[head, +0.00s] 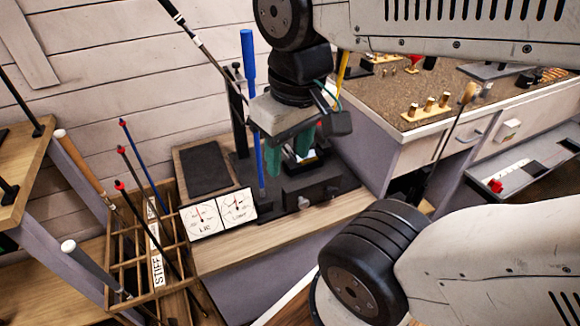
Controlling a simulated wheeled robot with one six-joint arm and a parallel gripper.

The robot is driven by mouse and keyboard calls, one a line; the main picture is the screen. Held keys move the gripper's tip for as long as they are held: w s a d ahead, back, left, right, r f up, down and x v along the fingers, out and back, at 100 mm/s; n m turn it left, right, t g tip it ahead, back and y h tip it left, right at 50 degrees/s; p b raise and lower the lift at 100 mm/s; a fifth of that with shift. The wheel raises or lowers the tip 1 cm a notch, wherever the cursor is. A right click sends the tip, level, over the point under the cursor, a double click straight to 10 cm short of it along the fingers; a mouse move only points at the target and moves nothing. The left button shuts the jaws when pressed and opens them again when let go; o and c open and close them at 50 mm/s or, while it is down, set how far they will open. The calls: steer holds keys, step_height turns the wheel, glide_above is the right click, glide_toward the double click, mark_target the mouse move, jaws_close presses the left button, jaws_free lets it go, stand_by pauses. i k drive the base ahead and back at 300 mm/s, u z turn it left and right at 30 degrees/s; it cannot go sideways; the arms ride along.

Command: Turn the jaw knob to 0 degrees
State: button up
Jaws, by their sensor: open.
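A black fixture block (312,189) stands on the bench at the centre. A small grey knob (303,203) sticks out of its front face, and a second small knob (332,190) shows to its right. I cannot tell which is the jaw knob, nor read its angle. My gripper (288,163) hangs above and behind the block. Its green fingers are apart, and it is not touching the knobs. What lies behind the fingers is partly hidden.
A blue upright post (248,65) and a club shaft stand close left of my gripper. A wooden rack (115,268) with several clubs is at the left. A cork-topped cabinet (390,88) is at the right. The bench front edge (290,238) is bare.

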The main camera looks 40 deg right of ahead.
mark_target(303, 204)
steer(key=u, duration=0.95)
steer(key=k, duration=1.2)
steer(key=z, duration=1.55)
steer(key=i, duration=0.5)
steer(key=u, duration=0.05)
